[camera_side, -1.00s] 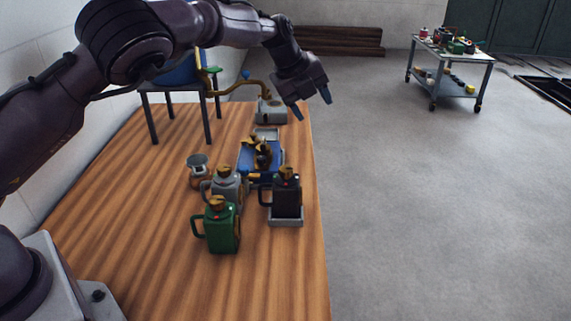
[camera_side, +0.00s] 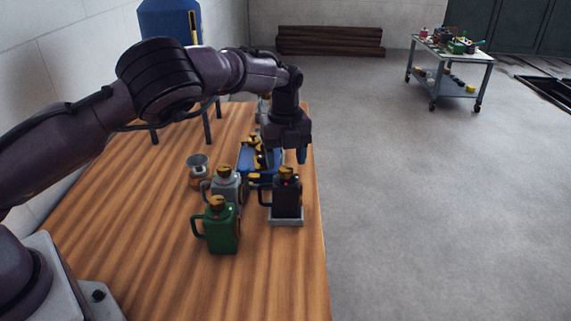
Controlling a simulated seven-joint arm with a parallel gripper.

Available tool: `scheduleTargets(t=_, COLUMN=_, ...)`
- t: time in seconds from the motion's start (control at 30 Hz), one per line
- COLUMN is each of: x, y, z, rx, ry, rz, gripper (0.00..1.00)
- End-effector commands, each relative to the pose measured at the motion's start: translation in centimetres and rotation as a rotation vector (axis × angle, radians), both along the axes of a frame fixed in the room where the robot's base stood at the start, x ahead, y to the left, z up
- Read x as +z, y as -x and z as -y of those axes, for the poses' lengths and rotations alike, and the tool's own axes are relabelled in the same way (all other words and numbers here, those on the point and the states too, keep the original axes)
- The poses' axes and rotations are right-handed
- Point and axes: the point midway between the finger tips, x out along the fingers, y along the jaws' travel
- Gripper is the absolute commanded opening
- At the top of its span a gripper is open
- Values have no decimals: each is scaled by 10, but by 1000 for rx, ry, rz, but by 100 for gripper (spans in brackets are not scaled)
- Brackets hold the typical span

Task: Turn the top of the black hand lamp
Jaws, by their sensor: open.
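The black hand lamp (camera_side: 287,202) stands upright in a grey tray (camera_side: 286,223) near the table's right edge. It has a brass top (camera_side: 287,173), a side handle on its left and a small red spot near the top. My gripper (camera_side: 287,158) is open and points down, just behind and above the lamp's top in the picture. One fingertip shows to the right; the other is largely hidden. I cannot tell whether the gripper touches the lamp, but nothing shows between its fingers.
A green lamp (camera_side: 221,230) and a grey lamp (camera_side: 226,186) stand to the left. A copper and glass vessel (camera_side: 198,171) is behind them. A blue tray (camera_side: 249,176) with brass parts lies behind the black lamp. The table's front left (camera_side: 150,235) is clear. A trolley (camera_side: 450,70) stands far off.

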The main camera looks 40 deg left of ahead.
Motion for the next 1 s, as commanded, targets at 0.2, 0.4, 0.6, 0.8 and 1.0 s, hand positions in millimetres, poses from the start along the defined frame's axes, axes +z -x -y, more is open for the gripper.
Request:
scheduleTargets(t=0.2, x=-21, y=0, z=0, rx=0, ry=0, rz=1, gripper=58)
scheduleTargets(t=0.4, x=-23, y=0, z=0, rx=0, ry=1, rz=2, gripper=58)
scheduleTargets(t=0.6, x=-23, y=0, z=0, rx=0, ry=1, rz=2, gripper=40)
scheduleTargets(t=0.8, x=-23, y=0, z=0, rx=0, ry=1, rz=2, gripper=9)
scheduleTargets(t=1.0, x=-23, y=0, z=0, rx=-18, ry=1, rz=2, gripper=9)
